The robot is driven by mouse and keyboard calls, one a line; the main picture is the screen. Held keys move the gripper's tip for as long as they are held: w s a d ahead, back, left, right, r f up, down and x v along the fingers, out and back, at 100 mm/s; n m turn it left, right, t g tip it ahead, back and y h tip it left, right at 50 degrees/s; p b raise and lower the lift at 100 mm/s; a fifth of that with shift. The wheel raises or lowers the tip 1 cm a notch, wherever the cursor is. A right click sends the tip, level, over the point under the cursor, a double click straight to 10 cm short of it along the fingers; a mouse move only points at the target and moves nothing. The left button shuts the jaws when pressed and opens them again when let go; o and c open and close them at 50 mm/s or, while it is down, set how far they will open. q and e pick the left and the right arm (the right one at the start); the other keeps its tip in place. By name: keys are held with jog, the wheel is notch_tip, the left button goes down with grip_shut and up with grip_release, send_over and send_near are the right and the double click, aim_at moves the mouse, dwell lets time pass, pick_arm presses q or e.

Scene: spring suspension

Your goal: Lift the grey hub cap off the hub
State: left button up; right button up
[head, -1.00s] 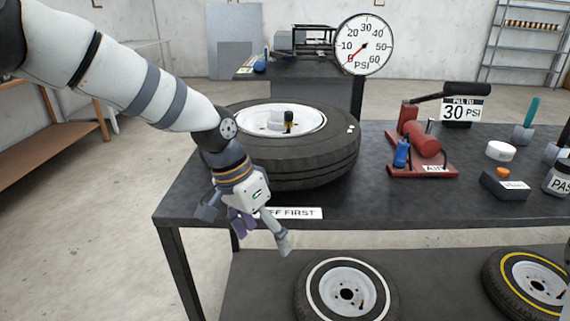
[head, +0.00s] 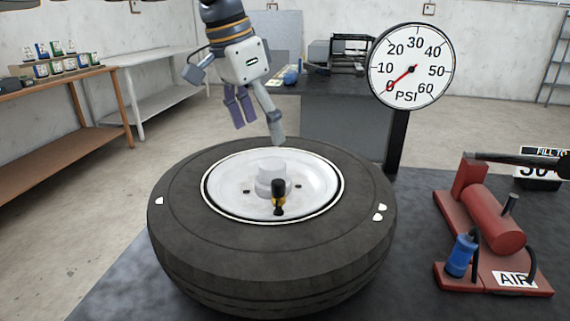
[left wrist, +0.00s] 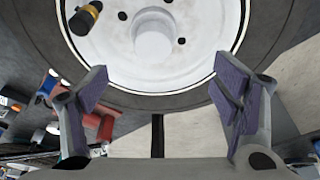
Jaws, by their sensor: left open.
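The grey hub cap (head: 271,170) sits upright on the hub at the middle of the white wheel (head: 225,190), inside a black tyre lying flat on the bench. The left wrist view shows the cap (left wrist: 154,38) at top centre, beyond the fingers. My left gripper (head: 257,122) is open and empty, above the tyre's far edge, apart from the cap. In the left wrist view its purple-padded fingers (left wrist: 160,95) stand wide, with nothing between them. My right gripper is not in view.
A black and yellow valve piece (head: 279,197) stands up from the wheel close to the cap and shows in the left wrist view (left wrist: 85,18). The pressure gauge (head: 411,66) and red air pump (head: 490,222) stand to the right.

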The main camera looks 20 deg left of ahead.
aim_at(269, 164)
pick_arm(q)
jog(key=x, duration=0.3)
jog(key=s+x, duration=0.1)
jog(key=x, duration=0.5)
jog(key=shift+s+d+f, duration=0.2)
jog(key=shift+f, duration=0.2)
jog(key=shift+w+f+b, duration=0.25)
jog(key=shift+f+b, duration=0.05)
jog(key=shift+f, duration=0.1)
jog(key=c, duration=1.2)
